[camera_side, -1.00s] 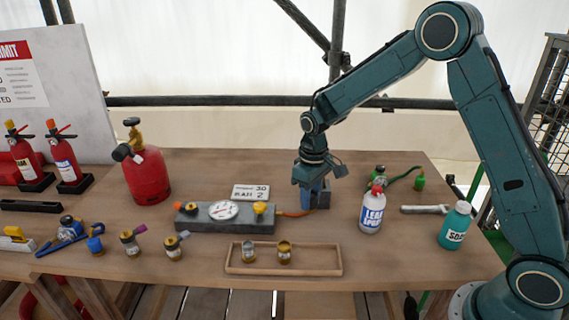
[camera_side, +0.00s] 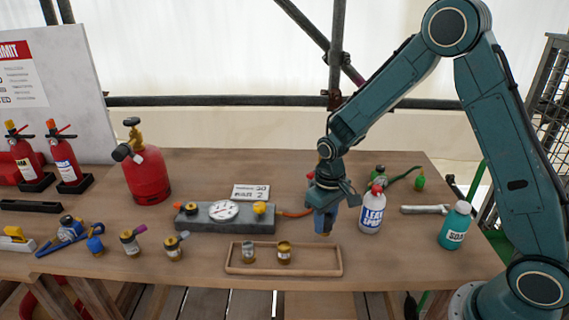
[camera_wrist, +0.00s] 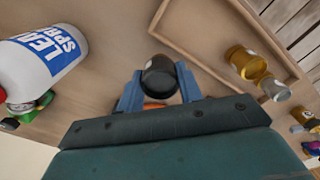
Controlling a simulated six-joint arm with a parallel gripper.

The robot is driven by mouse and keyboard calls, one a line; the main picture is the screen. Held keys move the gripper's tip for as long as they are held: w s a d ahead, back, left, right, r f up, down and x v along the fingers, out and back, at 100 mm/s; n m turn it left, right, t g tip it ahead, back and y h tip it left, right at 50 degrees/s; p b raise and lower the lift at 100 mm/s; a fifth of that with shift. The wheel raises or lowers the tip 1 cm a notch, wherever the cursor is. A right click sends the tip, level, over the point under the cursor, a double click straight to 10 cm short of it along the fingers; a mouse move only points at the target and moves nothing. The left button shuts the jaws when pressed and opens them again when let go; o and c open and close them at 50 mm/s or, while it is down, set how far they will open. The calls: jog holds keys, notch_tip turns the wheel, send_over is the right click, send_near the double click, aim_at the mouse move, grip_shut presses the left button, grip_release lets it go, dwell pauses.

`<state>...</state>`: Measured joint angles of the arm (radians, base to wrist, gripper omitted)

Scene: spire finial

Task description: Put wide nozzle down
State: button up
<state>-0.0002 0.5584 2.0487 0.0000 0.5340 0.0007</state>
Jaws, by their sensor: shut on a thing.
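My gripper (camera_side: 325,218) is above the table, just behind the right end of a shallow wooden tray (camera_side: 256,271). In the wrist view my gripper (camera_wrist: 159,88) is shut on a dark cylindrical nozzle (camera_wrist: 159,75), held between its two blue fingers. In the side view the held nozzle is mostly hidden by the fingers. Two small brass-coloured nozzles stand in the tray: a silver-topped nozzle (camera_side: 248,251) and a brass nozzle (camera_side: 284,252). The right part of the tray is empty.
A white leak spray bottle (camera_side: 372,212) stands close to the right of my gripper. A teal bottle (camera_side: 455,226) stands farther right. Small nozzles (camera_side: 131,243) stand at left.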

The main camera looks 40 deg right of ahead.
jog(key=shift+a+r, duration=0.15)
jog(key=shift+r, duration=0.25)
jog(key=s+a+r+m, duration=0.1)
jog(key=s+a+r, duration=0.15)
jog(key=r, duration=0.55)
jog(key=s+a+r+m, duration=0.1)
jog(key=a+r, duration=0.2)
jog(key=r, duration=0.6)
notch_tip(320, 180, down, 16)
jog(key=shift+s+f, duration=0.15)
jog(key=shift+f, duration=0.1)
jog(key=shift+f, duration=0.1)
jog(key=shift+f, duration=1.8)
jog(key=shift+f, duration=0.1)
